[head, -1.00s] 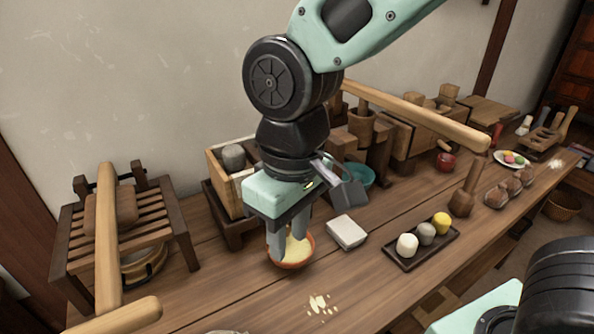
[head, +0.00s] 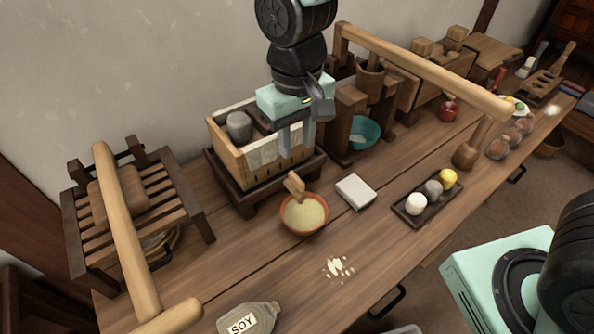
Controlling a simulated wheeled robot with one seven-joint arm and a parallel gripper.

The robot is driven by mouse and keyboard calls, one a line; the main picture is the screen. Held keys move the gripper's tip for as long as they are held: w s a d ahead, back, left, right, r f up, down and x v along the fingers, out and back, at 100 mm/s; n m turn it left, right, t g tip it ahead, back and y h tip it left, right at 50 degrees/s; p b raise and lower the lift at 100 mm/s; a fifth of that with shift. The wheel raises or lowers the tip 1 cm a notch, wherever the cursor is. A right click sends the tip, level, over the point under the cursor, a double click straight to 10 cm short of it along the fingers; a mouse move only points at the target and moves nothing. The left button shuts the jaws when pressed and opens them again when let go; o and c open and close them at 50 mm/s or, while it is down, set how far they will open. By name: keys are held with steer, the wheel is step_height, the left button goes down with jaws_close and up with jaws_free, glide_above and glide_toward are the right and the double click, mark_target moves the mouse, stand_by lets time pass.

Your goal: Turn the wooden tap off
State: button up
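A small light wooden piece (head: 295,186), seemingly the wooden tap, slants over the back rim of an orange-brown bowl (head: 304,229) holding pale yellow contents. I cannot tell whether it is fixed to the stand behind or rests in the bowl, nor whether anything flows. Behind it, a wooden box (head: 246,168) with a pale cloth-like lining and a grey stone (head: 239,126) sits on a dark stand. My gripper (head: 295,150) points down at the box's right front, above and behind the wooden piece and apart from it. Its fingers are spread, with nothing seen between them.
A white block (head: 356,192) and a dark tray (head: 432,209) with three round pieces lie right of the bowl. Pale crumbs (head: 338,268) and a soy bottle (head: 249,318) are in front. A slatted rack (head: 160,190) with a long wooden handle stands left. A teal bowl (head: 363,133) is behind.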

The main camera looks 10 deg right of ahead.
mark_target(297, 177)
step_height(297, 177, down, 9)
steer(key=shift+b, duration=0.3)
jaws_close()
